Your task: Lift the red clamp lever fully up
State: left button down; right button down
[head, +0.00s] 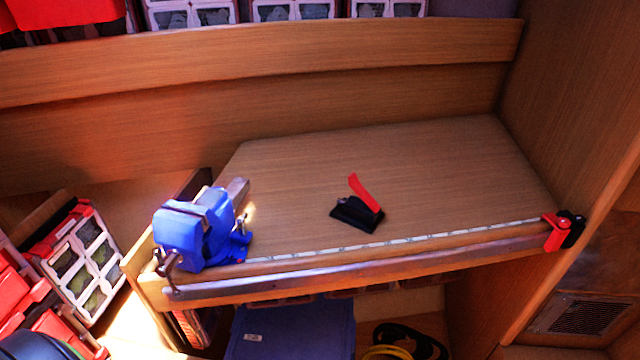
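A red clamp lever (363,194) rises from a black clamp base (356,215) near the middle of the wooden bench top. The lever is raised at a slant, its free end up and to the left and its lower end at the right side of the base. Nothing touches it. Neither of my grippers shows in the head view.
A blue vise (195,235) stands at the bench's left front corner. A red and black piece (558,232) sits at the right front corner. The wooden bench top (440,165) is otherwise clear, with a measuring strip along its front. Storage cases (85,262) stand at the left.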

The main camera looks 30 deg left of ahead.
aim_at(354, 183)
jog(key=l+u, duration=0.2)
jog(key=l, duration=0.3)
jog(key=k+l+u, duration=0.1)
jog(key=l+u, duration=0.15)
jog(key=l, duration=0.25)
jog(key=k+l+u, duration=0.2)
jog(key=l, duration=0.35)
jog(key=i, duration=0.1)
